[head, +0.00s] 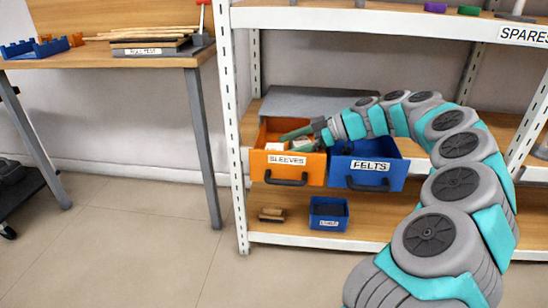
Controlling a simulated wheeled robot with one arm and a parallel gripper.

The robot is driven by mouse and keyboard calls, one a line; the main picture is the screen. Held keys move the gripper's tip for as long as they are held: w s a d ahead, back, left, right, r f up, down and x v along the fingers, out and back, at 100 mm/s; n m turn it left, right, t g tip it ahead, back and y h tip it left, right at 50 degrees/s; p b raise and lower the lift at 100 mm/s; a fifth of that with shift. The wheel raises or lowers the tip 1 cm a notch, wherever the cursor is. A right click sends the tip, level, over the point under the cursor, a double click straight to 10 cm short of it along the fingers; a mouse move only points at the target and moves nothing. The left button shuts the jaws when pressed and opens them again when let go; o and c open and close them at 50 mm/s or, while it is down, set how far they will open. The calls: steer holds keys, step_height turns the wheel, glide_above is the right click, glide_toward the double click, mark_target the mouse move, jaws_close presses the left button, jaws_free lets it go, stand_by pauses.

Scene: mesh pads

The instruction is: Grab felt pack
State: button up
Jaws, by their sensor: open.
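My gripper (288,142) is open, its fingers pointing left over the orange drawer (287,172) labelled SLEEVES. Small whitish items (274,147) lie in that drawer, close to the fingertips. I cannot tell whether the fingers touch them or whether one is a felt pack. The blue drawer (368,179) labelled FELTS is pulled out just to the right. My arm passes above it and hides part of its inside. I make out no felt pack in the blue drawer.
The drawers are in a white metal shelving unit (242,215). Below them are a small dark blue bin (329,212) and a wooden brush-like object (272,214). A wooden workbench (100,57) stands to the left. The floor (130,245) in front is clear.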

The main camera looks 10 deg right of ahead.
steer(key=shift+x, duration=1.2)
steer(key=shift+c, duration=0.2)
steer(key=c, duration=1.1)
